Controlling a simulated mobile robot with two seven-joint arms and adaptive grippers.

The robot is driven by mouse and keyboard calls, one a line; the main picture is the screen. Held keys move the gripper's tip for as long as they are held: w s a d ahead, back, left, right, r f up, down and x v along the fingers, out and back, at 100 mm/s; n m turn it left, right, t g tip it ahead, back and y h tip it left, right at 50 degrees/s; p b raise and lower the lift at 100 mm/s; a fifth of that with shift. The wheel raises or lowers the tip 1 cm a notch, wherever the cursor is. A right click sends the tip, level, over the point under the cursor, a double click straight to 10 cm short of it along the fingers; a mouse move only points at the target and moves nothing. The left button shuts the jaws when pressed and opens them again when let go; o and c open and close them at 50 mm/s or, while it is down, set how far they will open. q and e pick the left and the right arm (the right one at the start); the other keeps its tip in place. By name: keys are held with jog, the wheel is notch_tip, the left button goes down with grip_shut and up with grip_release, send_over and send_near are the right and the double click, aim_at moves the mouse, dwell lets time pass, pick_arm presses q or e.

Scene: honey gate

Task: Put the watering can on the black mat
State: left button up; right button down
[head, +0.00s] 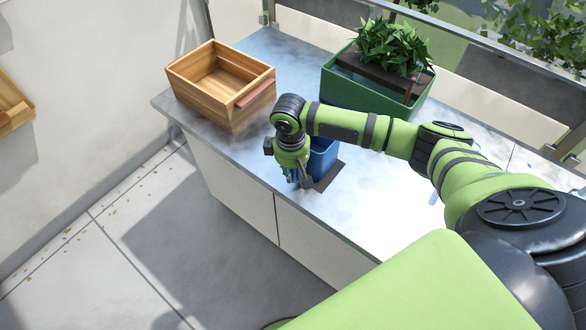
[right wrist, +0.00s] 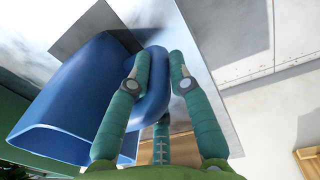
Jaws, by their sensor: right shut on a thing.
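The blue watering can (head: 322,158) stands out behind my right gripper (head: 302,178) in the head view, partly hidden by it. In the right wrist view, the fingers of my right gripper (right wrist: 160,66) are closed around the handle of the blue can (right wrist: 75,95). The black mat (head: 329,174) lies on the counter under the can, near the front edge. It shows as a dark grey sheet in the right wrist view (right wrist: 88,27). I cannot tell whether the can's base touches the mat. My left gripper is out of view.
A wooden crate (head: 205,93) stands on the left part of the grey counter (head: 262,48). A green planter (head: 345,88) with a leafy plant (head: 393,45) stands at the back, behind my right arm. The counter is clear between crate and planter.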

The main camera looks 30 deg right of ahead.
jog(key=c, duration=1.1)
grip_release()
jog(key=shift+f, duration=0.15)
jog(key=shift+c, duration=0.2)
jog(key=r, duration=0.4)
jog(key=r+b, duration=0.1)
jog(key=r, duration=0.3)
jog(key=r+b, duration=0.1)
jog(key=r, duration=0.3)
jog(key=shift+s+a+r, duration=0.1)
jog(key=shift+a+r, duration=0.1)
jog(key=shift+a, duration=0.1)
